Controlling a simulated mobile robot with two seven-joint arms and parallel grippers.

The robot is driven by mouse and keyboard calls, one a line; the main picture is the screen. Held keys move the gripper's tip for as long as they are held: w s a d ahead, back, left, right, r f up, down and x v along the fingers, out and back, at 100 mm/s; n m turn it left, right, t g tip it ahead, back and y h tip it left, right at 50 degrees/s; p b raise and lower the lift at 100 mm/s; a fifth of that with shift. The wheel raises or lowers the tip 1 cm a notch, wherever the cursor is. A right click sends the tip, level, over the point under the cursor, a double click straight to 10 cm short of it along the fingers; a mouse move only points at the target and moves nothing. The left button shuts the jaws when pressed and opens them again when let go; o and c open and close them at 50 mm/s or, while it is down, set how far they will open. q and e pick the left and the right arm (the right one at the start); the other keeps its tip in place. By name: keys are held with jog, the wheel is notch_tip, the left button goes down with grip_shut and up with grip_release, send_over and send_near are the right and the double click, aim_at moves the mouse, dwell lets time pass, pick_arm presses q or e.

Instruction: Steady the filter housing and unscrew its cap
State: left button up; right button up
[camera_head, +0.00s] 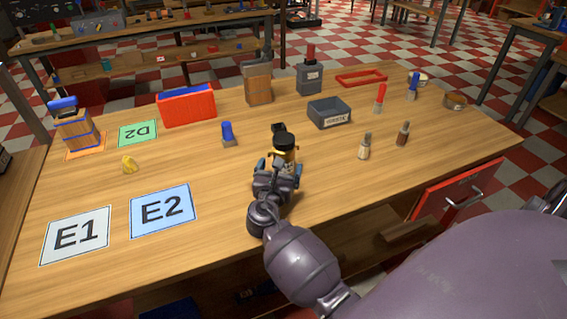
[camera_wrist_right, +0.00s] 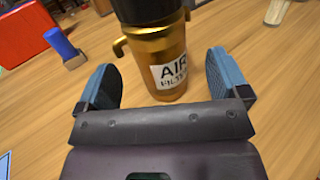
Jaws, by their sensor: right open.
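The filter housing (camera_wrist_right: 165,60) is a gold cylinder with a white "AIR FILTER" label and a hook-shaped side spout. Its black cap (camera_wrist_right: 150,8) is on top, partly cut off by the upper edge of the right wrist view. In the head view the housing (camera_head: 284,164) stands upright on the table with the cap (camera_head: 286,141) on it. My right gripper (camera_wrist_right: 163,85) is open, with one blue-padded finger on each side of the housing and gaps visible on both sides. In the head view the right gripper (camera_head: 280,170) hides the housing's lower part. My left gripper is not in view.
A blue-topped piece (camera_head: 228,134) stands to the left, with a red bin (camera_head: 187,106) beyond. Small bottles (camera_head: 364,148) stand to the right. Cards E1 (camera_head: 75,236) and E2 (camera_head: 163,212) lie front left.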

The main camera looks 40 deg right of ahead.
aim_at(284, 136)
jog(key=x, duration=0.5)
jog(key=shift+w+b, duration=0.15)
jog(key=shift+b, duration=0.15)
jog(key=shift+w+d, duration=0.1)
jog(key=shift+d, duration=0.1)
jog(key=shift+r, duration=0.1)
jog(key=c, duration=1.2)
notch_tip(284, 136, up, 6)
jog(key=shift+r+p, duration=0.25)
jog(key=shift+p, duration=0.9)
pick_arm(q)
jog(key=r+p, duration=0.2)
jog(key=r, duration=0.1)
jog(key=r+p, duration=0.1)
jog(key=p, duration=0.1)
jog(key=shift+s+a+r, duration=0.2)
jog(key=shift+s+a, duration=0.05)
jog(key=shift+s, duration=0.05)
pick_arm(e)
notch_tip(284, 136, up, 13)
jog(key=shift+r, duration=0.25)
jog(key=o, duration=0.5)
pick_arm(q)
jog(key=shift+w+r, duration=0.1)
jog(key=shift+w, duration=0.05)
pick_arm(e)
jog(key=c, duration=0.8)
